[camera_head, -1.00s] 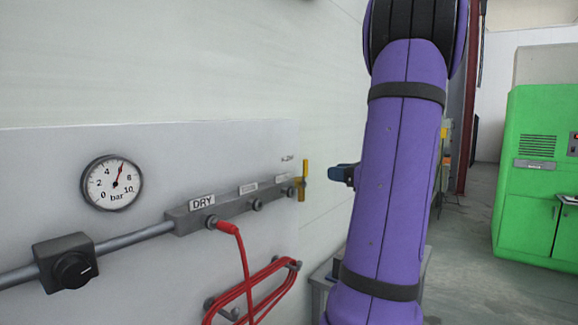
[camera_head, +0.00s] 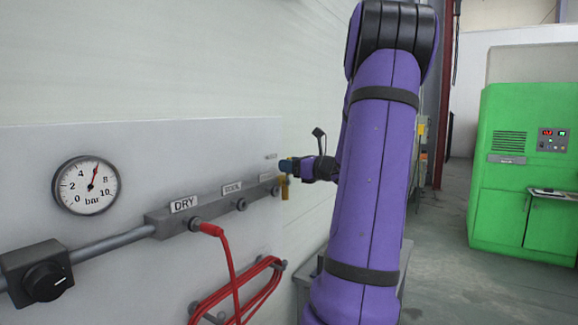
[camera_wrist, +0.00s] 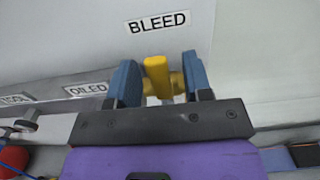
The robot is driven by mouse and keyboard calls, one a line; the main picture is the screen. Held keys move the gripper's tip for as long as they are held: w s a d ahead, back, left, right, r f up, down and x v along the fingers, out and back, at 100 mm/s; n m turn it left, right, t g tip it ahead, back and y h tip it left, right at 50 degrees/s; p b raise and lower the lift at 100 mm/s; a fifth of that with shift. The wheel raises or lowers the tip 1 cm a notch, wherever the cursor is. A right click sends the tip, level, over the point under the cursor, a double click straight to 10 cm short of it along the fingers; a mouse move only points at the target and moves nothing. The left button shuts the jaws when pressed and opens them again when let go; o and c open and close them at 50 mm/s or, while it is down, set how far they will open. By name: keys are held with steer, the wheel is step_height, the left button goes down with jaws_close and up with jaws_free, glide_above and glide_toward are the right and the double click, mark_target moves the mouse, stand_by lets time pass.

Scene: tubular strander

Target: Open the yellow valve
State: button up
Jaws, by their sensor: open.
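The yellow valve (camera_head: 285,188) sits at the right end of the grey manifold on the wall panel. In the wrist view its yellow handle (camera_wrist: 157,76) stands upright below the BLEED label (camera_wrist: 158,22). My gripper (camera_wrist: 160,82) is open, with one blue finger on each side of the handle. Small gaps seem to show between handle and fingers; I cannot tell if either touches. In the head view my gripper (camera_head: 290,166) is at the valve and covers part of it.
The manifold (camera_head: 215,207) carries several outlets, with a red hose (camera_head: 228,260) on the DRY one. A pressure gauge (camera_head: 87,185) and black knob (camera_head: 45,281) are at left. A grey table (camera_head: 307,270) stands below. A green cabinet (camera_head: 505,220) stands at right.

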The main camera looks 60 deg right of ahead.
steer(key=shift+w, duration=0.25)
jaws_close()
